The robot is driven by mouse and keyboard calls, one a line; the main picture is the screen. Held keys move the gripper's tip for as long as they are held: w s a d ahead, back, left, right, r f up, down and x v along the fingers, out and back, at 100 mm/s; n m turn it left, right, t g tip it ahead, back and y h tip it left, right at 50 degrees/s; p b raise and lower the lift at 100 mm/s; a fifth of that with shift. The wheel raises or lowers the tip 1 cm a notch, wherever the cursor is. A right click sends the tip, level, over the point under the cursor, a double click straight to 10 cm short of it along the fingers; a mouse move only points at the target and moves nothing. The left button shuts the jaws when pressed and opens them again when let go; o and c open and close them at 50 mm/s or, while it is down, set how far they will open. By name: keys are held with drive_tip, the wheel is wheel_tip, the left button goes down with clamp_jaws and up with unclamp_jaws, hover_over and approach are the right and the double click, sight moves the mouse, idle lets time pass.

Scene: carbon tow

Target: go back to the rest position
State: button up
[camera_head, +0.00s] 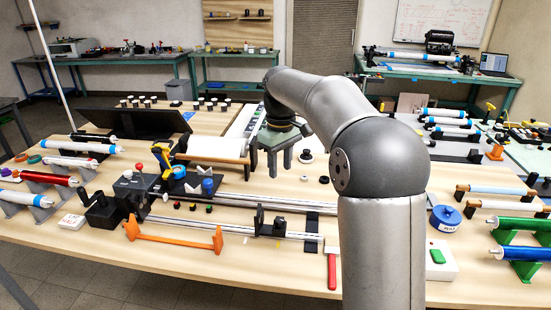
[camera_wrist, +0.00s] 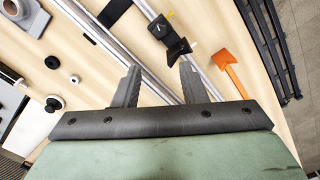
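My gripper (camera_head: 279,162) hangs from my arm over the middle of the wooden table, pointing down, apart from the things below it. In the wrist view its two dark fingers (camera_wrist: 160,82) stand spread apart with nothing between them. Below and beyond the fingers are the silver rails (camera_wrist: 140,62) on the table. What lies directly under the gripper body is hidden.
A black carriage (camera_head: 272,225) sits on the rails (camera_head: 225,227). An orange stand (camera_head: 175,239) and a red-handled tool (camera_head: 331,270) lie near the front edge. A blue round container (camera_head: 445,217) and several tubes stand at right.

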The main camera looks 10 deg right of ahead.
drive_tip(key=shift+s, duration=0.1)
drive_tip(key=s+f+m, duration=0.2)
drive_tip(key=s+f, duration=0.2)
drive_tip(key=s, duration=0.7)
drive_tip(key=s+f+m, duration=0.2)
drive_tip(key=s+f, duration=0.2)
drive_tip(key=s, duration=0.6)
drive_tip(key=s+f+m, duration=0.2)
drive_tip(key=s+f, duration=0.2)
drive_tip(key=s, duration=0.7)
drive_tip(key=shift+s+a+f+m, duration=0.2)
drive_tip(key=shift+s+a+m, duration=0.1)
